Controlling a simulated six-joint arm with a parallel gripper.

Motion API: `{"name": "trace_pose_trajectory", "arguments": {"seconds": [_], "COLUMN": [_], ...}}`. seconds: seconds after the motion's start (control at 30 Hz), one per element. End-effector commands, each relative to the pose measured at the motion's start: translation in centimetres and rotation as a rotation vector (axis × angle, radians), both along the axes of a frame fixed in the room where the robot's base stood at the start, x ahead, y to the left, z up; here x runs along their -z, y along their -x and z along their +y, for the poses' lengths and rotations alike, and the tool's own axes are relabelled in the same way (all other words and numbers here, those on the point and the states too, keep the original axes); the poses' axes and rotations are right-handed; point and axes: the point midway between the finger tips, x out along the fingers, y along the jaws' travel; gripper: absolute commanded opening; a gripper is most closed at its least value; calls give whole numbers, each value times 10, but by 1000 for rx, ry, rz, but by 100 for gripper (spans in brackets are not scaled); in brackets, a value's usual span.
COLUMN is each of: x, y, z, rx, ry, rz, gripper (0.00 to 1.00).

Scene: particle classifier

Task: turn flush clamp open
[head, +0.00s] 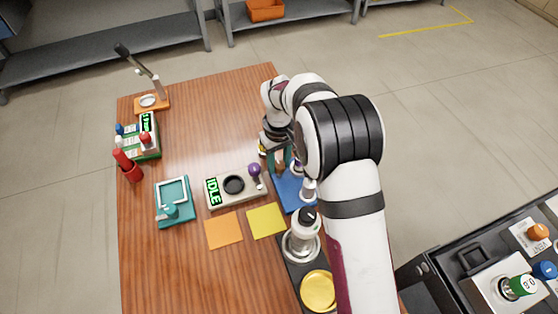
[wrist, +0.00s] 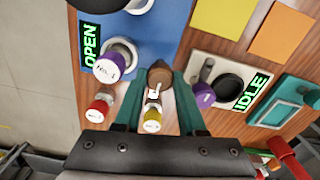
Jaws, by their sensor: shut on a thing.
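My gripper (head: 280,163) reaches down beside the blue plate (head: 290,192) at the table's right side. In the wrist view its two green fingers (wrist: 158,84) are shut on a brown knob (wrist: 158,75), which I take to be the flush clamp. The knob has a small white mark and stands at the edge of the blue plate (wrist: 166,30). A green display (wrist: 91,45) on the plate reads OPEN. A purple-capped piece (wrist: 110,66) stands next to it. The clamp's base is hidden by the knob and fingers.
A yellow-capped piece (wrist: 152,121) and a red-capped piece (wrist: 97,111) show close to the fingers. A device reading IDLE (head: 236,187) with a purple knob (head: 254,169) is just left of my gripper. Orange (head: 223,230) and yellow (head: 266,220) squares lie in front.

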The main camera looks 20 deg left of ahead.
Motion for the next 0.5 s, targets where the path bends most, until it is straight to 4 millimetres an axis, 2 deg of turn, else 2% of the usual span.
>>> {"name": "trace_pose_trajectory", "arguments": {"seconds": [0.47,0.5], "x": [0,0], "y": [1,1], "z": [-1,-1], "rx": [-11,-11], "ry": [2,2], "rz": [4,4], "gripper": [0,45]}}
